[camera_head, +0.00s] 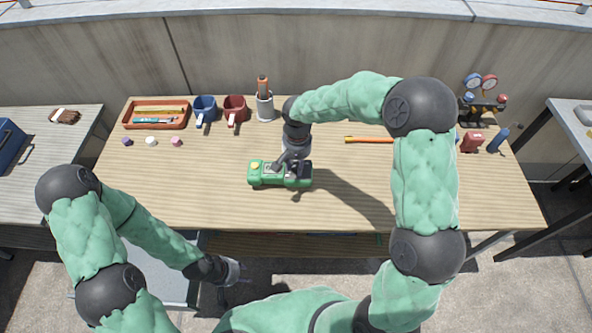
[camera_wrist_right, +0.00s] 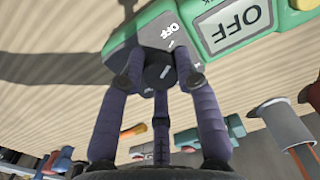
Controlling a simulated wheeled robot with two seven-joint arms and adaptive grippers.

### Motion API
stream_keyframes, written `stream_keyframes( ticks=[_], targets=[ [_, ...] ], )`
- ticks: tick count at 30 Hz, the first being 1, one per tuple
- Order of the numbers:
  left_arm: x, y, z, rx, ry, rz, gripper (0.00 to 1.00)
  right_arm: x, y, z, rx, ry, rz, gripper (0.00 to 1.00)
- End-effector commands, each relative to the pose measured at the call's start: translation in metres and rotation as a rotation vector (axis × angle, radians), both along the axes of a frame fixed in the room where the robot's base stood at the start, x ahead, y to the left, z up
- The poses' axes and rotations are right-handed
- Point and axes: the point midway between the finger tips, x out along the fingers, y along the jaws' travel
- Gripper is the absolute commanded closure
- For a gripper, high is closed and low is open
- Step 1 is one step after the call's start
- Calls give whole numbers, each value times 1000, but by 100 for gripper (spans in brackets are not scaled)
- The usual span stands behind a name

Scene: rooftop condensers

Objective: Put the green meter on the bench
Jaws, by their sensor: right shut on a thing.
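The green meter (camera_head: 266,180) is at the middle of the wooden bench (camera_head: 215,205), near its front half. In the right wrist view the meter (camera_wrist_right: 197,25) shows a screen reading OFF and a dark dial (camera_wrist_right: 160,69). My right gripper (camera_head: 292,160) comes down onto the meter from behind. In the right wrist view its fingers (camera_wrist_right: 160,75) are closed around the dial. I cannot tell whether the meter touches the bench. My left gripper (camera_head: 235,272) hangs low in front of the bench, over the ground; its fingers are too small to read.
An orange-handled tool (camera_head: 368,140) lies right of the gripper. A gauge set (camera_head: 480,100) stands at the back right.

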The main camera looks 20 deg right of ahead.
Motion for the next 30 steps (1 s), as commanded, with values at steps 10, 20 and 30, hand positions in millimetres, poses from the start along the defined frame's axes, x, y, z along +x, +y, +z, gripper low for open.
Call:
stream_keyframes(
  ticks=[10,20,30],
  targets=[
    [0,0,-13,0,0,0,60,0,1,-26,1,1,-1,100],
    [0,0,-14,0,0,0,60,-1,1,-27,1,3,0,44],
    [0,0,-12,0,0,0,60,-1,1,-23,1,2,0,44]
  ],
)
